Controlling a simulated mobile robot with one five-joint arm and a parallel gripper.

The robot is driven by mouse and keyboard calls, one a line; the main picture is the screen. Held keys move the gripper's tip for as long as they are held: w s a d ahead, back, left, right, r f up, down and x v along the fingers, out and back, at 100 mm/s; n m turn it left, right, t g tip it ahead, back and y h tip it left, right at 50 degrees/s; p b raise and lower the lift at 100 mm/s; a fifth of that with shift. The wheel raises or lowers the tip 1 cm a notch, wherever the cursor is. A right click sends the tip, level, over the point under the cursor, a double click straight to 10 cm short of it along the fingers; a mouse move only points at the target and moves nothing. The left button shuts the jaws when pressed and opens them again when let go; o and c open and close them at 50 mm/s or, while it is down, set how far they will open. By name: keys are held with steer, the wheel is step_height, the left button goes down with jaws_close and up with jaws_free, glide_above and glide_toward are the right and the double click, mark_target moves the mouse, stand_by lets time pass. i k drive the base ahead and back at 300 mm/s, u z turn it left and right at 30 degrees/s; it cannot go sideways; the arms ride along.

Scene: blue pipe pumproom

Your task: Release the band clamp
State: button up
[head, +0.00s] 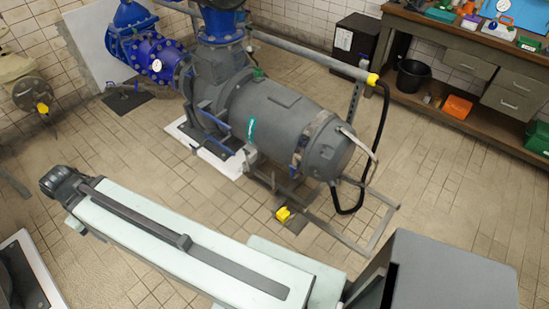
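A large grey pump motor (270,112) lies on its side in the middle of the head view, joined to blue pipework at its left. Near its right end a narrow ring-shaped band (303,143) runs around the body, with small bluish and brownish parts on its near side. It looks like the band clamp, but it is too small to tell its latch or whether it is fastened. My gripper is not in view. The pale green beam (180,245) across the lower part looks like my own body.
A metal frame with a yellow-ended rail (372,79) and a black hose (384,130) stands around the motor's right end. A yellow block (283,214) lies by its base. A workbench (480,45) and a black bucket (411,75) are at the back right. Tiled floor is clear at right.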

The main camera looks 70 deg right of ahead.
mark_target(293, 169)
steer(key=z, duration=0.25)
steer(key=i, duration=0.9)
steer(key=z, duration=0.8)
steer(key=k, duration=0.7)
steer(key=z, duration=0.2)
steer(key=i, duration=0.7)
steer(key=u, duration=0.15)
